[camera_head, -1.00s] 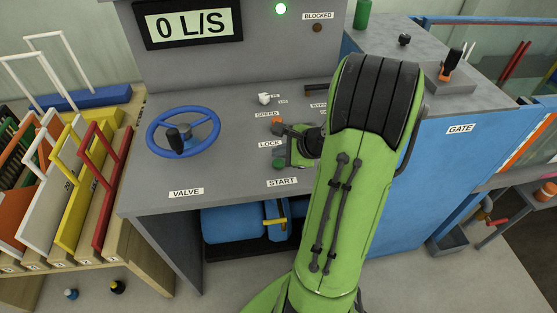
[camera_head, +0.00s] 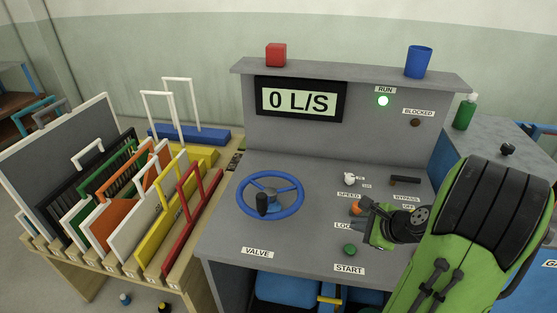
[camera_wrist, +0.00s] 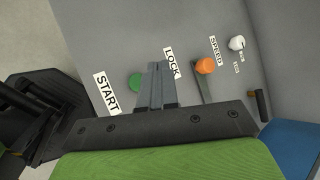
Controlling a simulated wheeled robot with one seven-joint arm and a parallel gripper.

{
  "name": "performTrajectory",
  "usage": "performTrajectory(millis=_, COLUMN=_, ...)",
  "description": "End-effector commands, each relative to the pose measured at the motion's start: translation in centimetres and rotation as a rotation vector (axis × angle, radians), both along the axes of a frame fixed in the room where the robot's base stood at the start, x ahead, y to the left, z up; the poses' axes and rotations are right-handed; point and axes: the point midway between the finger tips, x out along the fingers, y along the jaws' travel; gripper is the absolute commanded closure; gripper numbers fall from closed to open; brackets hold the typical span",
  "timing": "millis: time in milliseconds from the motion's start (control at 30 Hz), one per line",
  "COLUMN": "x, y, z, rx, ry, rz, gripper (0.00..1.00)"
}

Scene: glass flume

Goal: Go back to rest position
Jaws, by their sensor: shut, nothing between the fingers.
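My gripper (camera_head: 374,228) is over the right part of the grey control panel (camera_head: 310,200), close to the LOCK label and the orange knob (camera_head: 357,207). In the wrist view the closed fingers (camera_wrist: 156,82) show between the green button (camera_wrist: 134,83) and the orange knob (camera_wrist: 205,66), with nothing between them. I cannot tell whether the fingertips touch the panel. My green arm reaches in from the lower right in the head view.
The blue valve wheel (camera_head: 270,194) stands left of my gripper. A wooden rack (camera_head: 185,285) with several framed panels is at the left. A red block (camera_head: 276,55) and a blue cup (camera_head: 418,62) stand on the console's top ledge. A green bottle (camera_head: 465,112) is at the right.

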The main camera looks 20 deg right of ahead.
Motion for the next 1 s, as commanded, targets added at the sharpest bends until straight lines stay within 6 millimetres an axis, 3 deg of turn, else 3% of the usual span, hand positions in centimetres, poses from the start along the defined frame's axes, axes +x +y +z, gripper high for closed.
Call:
performTrajectory(millis=100, x=0.1, y=0.3, z=0.2, rx=-0.013, ry=0.003, rz=0.018, gripper=1.0)
performTrajectory(millis=167, x=0.5, y=1.8, z=1.0, rx=-0.068, ry=0.013, rz=0.094, gripper=1.0)
performTrajectory(millis=267, x=0.8, y=7.1, z=3.6, rx=-0.286, ry=0.052, rz=0.388, gripper=1.0)
performTrajectory(millis=333, x=-0.2, y=11.8, z=5.6, rx=-0.49, ry=0.082, rz=0.66, gripper=1.0)
performTrajectory(millis=400, x=-2.1, y=15.7, z=7.4, rx=-0.688, ry=0.1, rz=0.919, gripper=1.0)
performTrajectory(millis=533, x=-7.3, y=20.8, z=10.1, rx=-1.033, ry=0.099, rz=1.347, gripper=1.0)
performTrajectory(millis=600, x=-10.1, y=22.2, z=11.0, rx=-1.184, ry=0.087, rz=1.526, gripper=1.0)
performTrajectory(millis=733, x=-13.7, y=23.0, z=11.7, rx=-1.353, ry=0.064, rz=1.729, gripper=1.0)
performTrajectory(millis=833, x=-14.6, y=23.1, z=11.8, rx=-1.396, ry=0.059, rz=1.783, gripper=1.0)
performTrajectory(millis=1000, x=-14.6, y=23.0, z=11.7, rx=-1.398, ry=0.06, rz=1.787, gripper=1.0)
